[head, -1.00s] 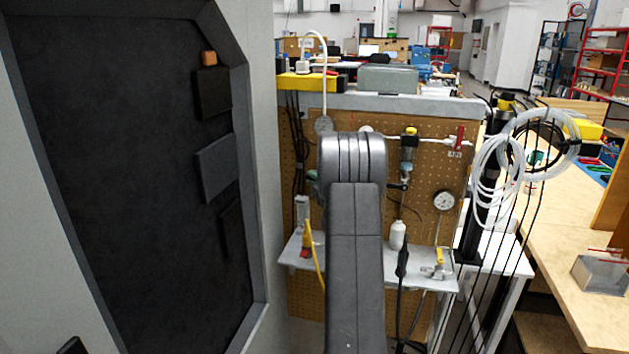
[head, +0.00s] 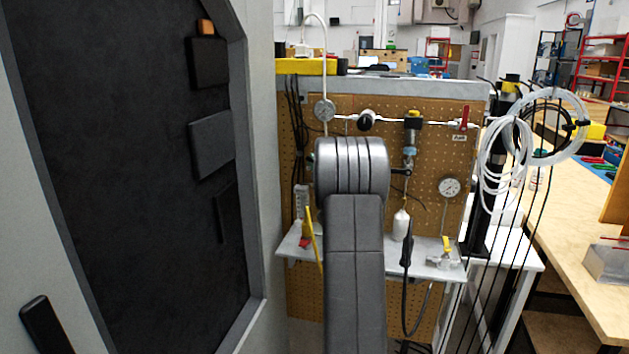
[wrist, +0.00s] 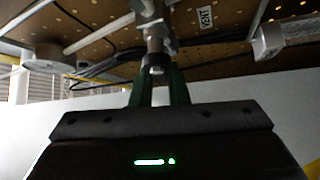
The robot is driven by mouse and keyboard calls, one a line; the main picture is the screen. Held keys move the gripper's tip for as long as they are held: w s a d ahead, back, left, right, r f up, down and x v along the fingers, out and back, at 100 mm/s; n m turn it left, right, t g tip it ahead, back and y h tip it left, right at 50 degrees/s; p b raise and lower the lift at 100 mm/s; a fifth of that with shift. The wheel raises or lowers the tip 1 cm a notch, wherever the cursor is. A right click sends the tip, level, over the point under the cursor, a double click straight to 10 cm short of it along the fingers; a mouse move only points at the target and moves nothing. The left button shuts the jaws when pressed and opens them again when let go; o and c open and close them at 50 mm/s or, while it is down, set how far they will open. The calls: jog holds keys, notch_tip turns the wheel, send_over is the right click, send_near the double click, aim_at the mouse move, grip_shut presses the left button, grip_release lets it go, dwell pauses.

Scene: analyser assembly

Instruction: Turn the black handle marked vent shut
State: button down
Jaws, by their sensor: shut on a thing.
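In the wrist view, my gripper (wrist: 160,80) has its two green fingers closed close together at the lower end of a metal valve fitting (wrist: 155,48). A VENT label (wrist: 206,18) is on the pegboard beside the fitting. The black handle is not clearly seen there; the fingers and gripper body hide what is between them. In the head view, my arm hides the gripper, and a small black lever-like piece (head: 401,172) shows just right of the arm, below the yellow-topped filter unit. I cannot tell its exact angle.
The pegboard panel (head: 440,200) carries a red handle (head: 464,117), a gauge (head: 449,187) and a white pipe. A grey cabinet (head: 258,150) stands close on the left.

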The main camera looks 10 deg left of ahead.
jog(key=shift+d+r+m+t+h+b, duration=0.4)
jog(key=shift+m+t+h+b, duration=1.75)
jog(key=shift+m+b, duration=1.45)
jog(key=shift+d+r+m+t+h+b, duration=0.15)
jog(key=shift+d+m+t+h+b, duration=0.35)
jog(key=shift+m+t+h+b, duration=2.8)
jog(key=shift+d+r+m+t+h+b, duration=0.4)
jog(key=shift+m+h+b, duration=1.75)
jog(key=shift+m, duration=2.85)
jog(key=shift+d+m+b, duration=0.1)
jog(key=shift+m+b, duration=0.3)
jog(key=shift+b, duration=0.1)
jog(key=c, duration=1.4)
grip_release()
jog(key=shift+s, duration=0.1)
